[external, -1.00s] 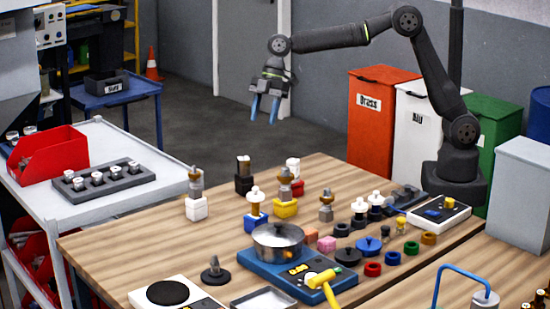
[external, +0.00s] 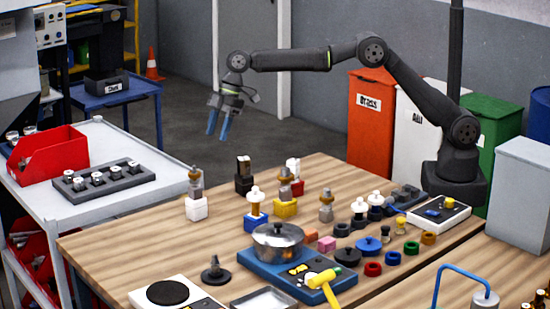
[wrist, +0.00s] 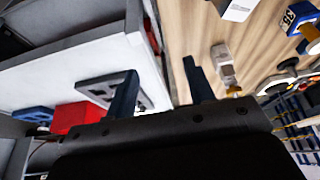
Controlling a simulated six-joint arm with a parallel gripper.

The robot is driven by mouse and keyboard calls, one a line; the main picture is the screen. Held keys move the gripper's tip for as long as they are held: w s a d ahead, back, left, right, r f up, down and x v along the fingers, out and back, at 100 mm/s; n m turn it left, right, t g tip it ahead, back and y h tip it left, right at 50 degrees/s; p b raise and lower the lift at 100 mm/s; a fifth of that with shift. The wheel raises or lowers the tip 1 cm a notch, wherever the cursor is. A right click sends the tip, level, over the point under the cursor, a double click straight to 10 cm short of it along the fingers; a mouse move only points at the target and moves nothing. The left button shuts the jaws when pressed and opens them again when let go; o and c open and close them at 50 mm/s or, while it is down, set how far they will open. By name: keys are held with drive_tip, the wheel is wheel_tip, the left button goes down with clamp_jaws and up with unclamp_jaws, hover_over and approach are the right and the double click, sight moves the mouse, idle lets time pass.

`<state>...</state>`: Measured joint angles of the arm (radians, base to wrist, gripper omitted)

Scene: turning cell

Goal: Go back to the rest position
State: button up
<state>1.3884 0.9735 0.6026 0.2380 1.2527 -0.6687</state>
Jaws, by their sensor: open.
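My gripper (external: 218,124) hangs in the air behind the far left edge of the wooden table (external: 130,234), with its blue fingers pointing down. The fingers are apart and nothing is between them. In the wrist view my gripper (wrist: 160,88) shows both dark blue fingers spread, with the wooden table on the right and the white cart (wrist: 60,75) on the left.
The white cart in the external view (external: 140,150) carries a red bin (external: 48,155) and a grey tray of parts (external: 104,180). The air around my gripper is clear.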

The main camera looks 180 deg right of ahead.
drive_tip(key=shift+w+d+f, duration=0.3)
drive_tip(key=shift+w+f, duration=0.15)
drive_tip(key=shift+w, duration=0.2)
drive_tip(key=shift+w+d+f, duration=0.3)
drive_tip(key=shift+w+f, duration=0.15)
drive_tip(key=shift+w, duration=0.15)
drive_tip(key=shift+w+d+f, duration=0.3)
drive_tip(key=shift+w+f, duration=0.15)
drive_tip(key=shift+w, duration=0.2)
drive_tip(key=shift+s, duration=0.1)
drive_tip(key=s+a+r+n, duration=0.1)
drive_tip(key=s+a+r, duration=0.2)
drive_tip(key=a, duration=0.2)
drive_tip(key=s+a+r, duration=0.2)
drive_tip(key=s+a, duration=0.1)
drive_tip(key=a, duration=0.2)
drive_tip(key=shift+a+r+n+y, duration=0.3)
drive_tip(key=shift+a+r+n, duration=0.1)
